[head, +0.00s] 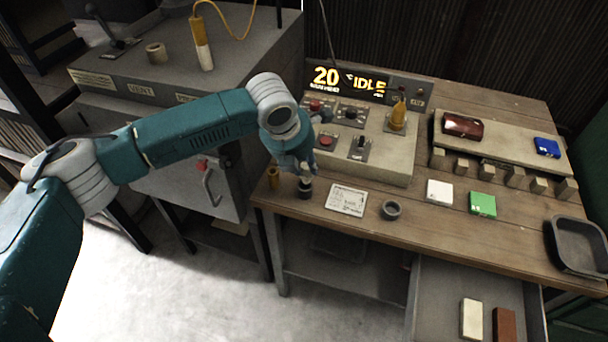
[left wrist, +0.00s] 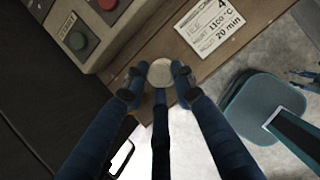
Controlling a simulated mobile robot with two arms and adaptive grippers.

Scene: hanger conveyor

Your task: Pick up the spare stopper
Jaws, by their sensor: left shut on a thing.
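The spare stopper (left wrist: 160,73) shows in the left wrist view as a pale round top between two dark fingertips. My left gripper (left wrist: 160,80) is shut on it, with a finger on each side. In the head view my left gripper (head: 304,186) points down at the left end of the wooden bench, just left of the white card. The fingers and wrist hide most of the stopper there, and I cannot tell whether it touches the bench. Dark finger-like parts at the right edge of the left wrist view may be my right gripper (left wrist: 305,80); their state is unclear.
A small brown cylinder (head: 273,177) stands close left of the gripper. The control box (head: 365,163) is behind it. A white card (head: 347,200) and a dark ring (head: 390,209) lie to the right. The grey kiln (head: 185,85) stands left. A drawer (head: 440,300) is open below.

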